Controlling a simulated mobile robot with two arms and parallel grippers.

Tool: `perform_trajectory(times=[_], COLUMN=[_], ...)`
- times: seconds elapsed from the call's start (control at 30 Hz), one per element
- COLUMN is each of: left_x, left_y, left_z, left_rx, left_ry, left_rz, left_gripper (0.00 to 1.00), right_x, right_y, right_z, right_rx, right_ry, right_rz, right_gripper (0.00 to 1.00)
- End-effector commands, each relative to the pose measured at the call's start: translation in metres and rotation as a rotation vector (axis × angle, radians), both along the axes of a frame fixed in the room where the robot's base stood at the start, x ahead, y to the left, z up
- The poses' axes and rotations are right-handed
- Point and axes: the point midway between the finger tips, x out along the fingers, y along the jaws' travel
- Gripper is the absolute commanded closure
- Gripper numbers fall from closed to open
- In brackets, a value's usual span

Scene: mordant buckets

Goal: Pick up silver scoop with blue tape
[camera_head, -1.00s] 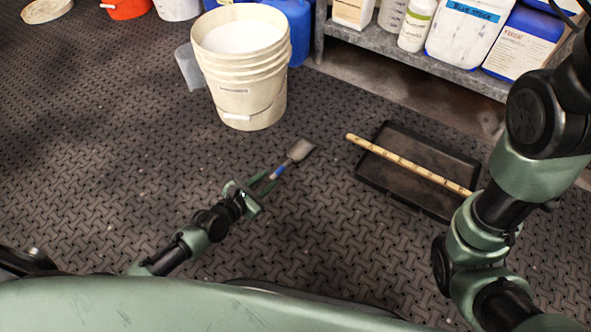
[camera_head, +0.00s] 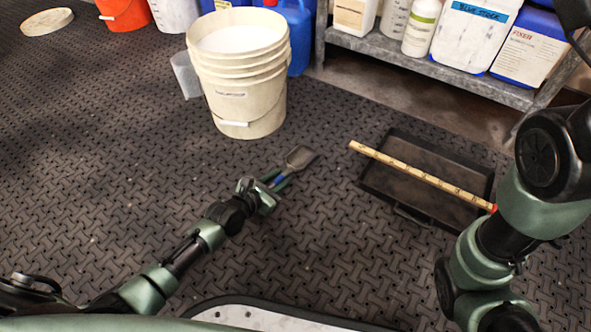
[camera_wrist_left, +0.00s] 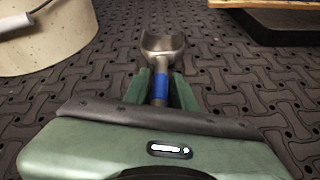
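The silver scoop (camera_head: 299,158) with blue tape on its handle lies on the dark textured floor mat, in front of the white bucket. In the left wrist view the scoop (camera_wrist_left: 162,45) points away from me, its blue-taped handle between my fingers. My left gripper (camera_head: 277,180) is low at the mat with its green fingers on either side of the handle. In the left wrist view the left gripper (camera_wrist_left: 161,88) looks open, with narrow gaps beside the handle. Its palm hides the handle's near end. My right arm shows at the right, but its gripper is out of view.
A white bucket (camera_head: 240,95) stands behind the scoop, with a grey cup (camera_head: 186,76) beside it. A black tray (camera_head: 385,183) with a yellow measuring stick (camera_head: 420,175) across it lies to the right. A metal shelf (camera_head: 420,72) holds bottles behind.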

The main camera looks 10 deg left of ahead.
Motion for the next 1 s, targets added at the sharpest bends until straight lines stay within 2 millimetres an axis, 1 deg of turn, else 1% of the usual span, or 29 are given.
perform_trajectory(times=[0.2,0.23,0.27,0.3,0.33,0.63,0.73,0.87,1.0], left_x=[0.000,0.000,0.000,0.000,0.000,0.000,0.000,0.000,0.000], left_y=[0.000,0.000,0.000,0.000,0.000,0.000,0.000,0.000,0.000], left_z=[0.000,0.000,0.000,0.000,0.000,0.001,0.004,0.013,0.032], left_rx=[0.000,0.000,0.000,0.000,0.000,0.000,0.000,-0.001,-0.001], left_ry=[0.001,0.001,0.001,0.001,0.001,0.000,0.000,0.000,0.000], left_rz=[0.000,0.000,0.000,0.000,0.000,0.000,0.000,0.000,0.002], left_gripper=[0.74,0.79,0.88,0.99,1.00,1.00,1.00,1.00,1.00], right_x=[0.000,0.000,0.000,0.000,0.000,0.000,0.000,0.000,0.000], right_y=[0.000,0.000,0.000,0.000,0.000,0.000,0.000,0.000,0.000], right_z=[0.000,0.000,0.000,0.000,0.000,0.001,0.003,0.012,0.028], right_rx=[0.000,0.000,0.000,0.000,0.000,0.000,0.000,0.000,0.000], right_ry=[0.000,0.000,0.000,0.000,0.000,0.000,0.000,0.000,0.001], right_rz=[0.000,0.000,0.000,0.000,0.000,0.000,0.000,0.000,0.000], right_gripper=[0.64,0.64,0.64,0.64,0.64,0.64,0.64,0.64,0.64])
